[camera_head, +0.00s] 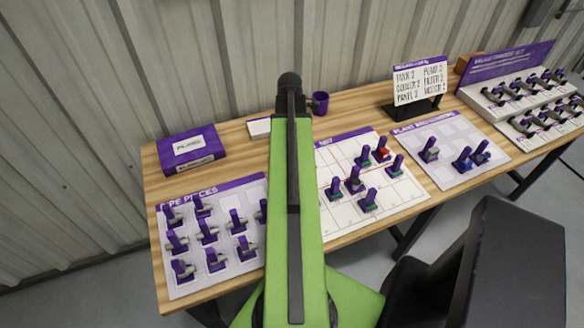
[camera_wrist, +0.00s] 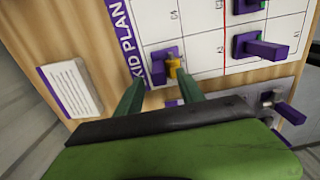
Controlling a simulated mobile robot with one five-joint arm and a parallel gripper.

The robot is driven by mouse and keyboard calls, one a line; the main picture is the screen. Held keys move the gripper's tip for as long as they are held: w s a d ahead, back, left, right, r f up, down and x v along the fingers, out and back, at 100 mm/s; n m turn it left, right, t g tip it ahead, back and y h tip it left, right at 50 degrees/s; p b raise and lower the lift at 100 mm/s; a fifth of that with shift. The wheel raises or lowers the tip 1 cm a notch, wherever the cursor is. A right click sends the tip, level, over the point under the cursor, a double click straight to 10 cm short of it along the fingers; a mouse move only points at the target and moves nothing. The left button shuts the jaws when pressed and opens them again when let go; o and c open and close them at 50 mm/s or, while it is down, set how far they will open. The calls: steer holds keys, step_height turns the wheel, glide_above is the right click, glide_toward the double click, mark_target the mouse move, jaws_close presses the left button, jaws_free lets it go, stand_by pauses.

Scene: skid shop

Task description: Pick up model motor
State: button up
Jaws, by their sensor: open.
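My gripper (camera_wrist: 158,76) is open, its two green fingers pointing down at the white gridded plan sheet (camera_wrist: 200,28). A small purple piece with a yellow part (camera_wrist: 172,67) is on the sheet just beyond and between the fingertips; I see no grip on it. I cannot tell which piece is the model motor. In the head view the plan sheet (camera_head: 330,225) carries several purple-handled pieces, one with a red part (camera_head: 383,150). My green arm hides the sheet's left part.
A board of pipe pieces (camera_head: 180,287) lies at the table's left, with a purple box (camera_head: 192,148) behind. A purple cup (camera_head: 320,103), a sign (camera_head: 420,82) and a stepped rack (camera_head: 505,65) stand along the back. A white card (camera_wrist: 73,88) lies left of my fingers.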

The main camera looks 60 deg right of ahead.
step_height(320, 180, down, 3)
steer(key=shift+b, duration=0.8)
steer(key=shift+r, duration=0.2)
jaws_close()
stand_by(0.4)
